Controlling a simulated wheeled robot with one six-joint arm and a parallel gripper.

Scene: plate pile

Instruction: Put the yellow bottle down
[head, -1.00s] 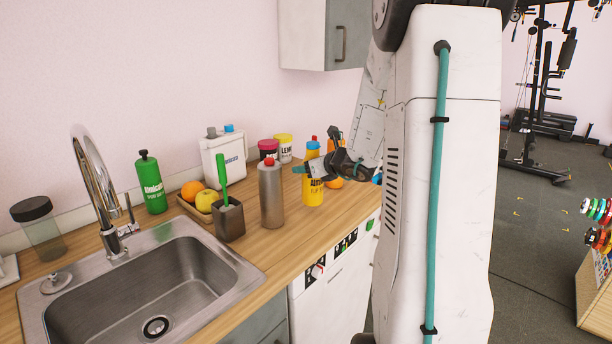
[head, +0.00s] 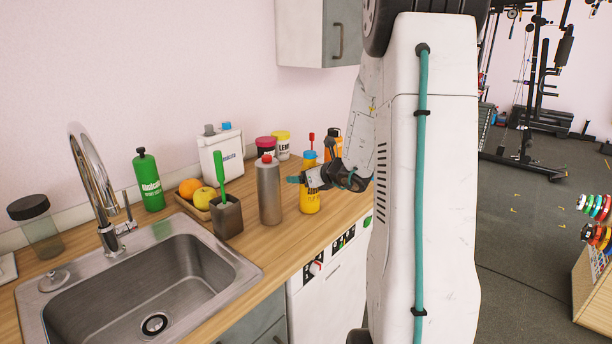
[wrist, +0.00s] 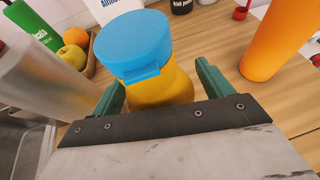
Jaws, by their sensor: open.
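The yellow bottle (head: 310,203) with a blue cap stands upright on the wooden counter, close to its front edge. In the wrist view its blue cap (wrist: 133,48) and yellow body (wrist: 163,88) show between the green fingers. My gripper (head: 296,180) is at the bottle's upper part in the head view. Its fingers (wrist: 160,88) are open, one on each side of the bottle, with a gap visible at the right finger. My gripper hides part of the bottle's upper body in the head view.
A grey bottle with a red cap (head: 269,195) stands close on the left. An orange bottle (wrist: 277,42) stands to the right. A brush holder (head: 227,216), a fruit tray (head: 188,203) and the sink (head: 150,290) lie further left.

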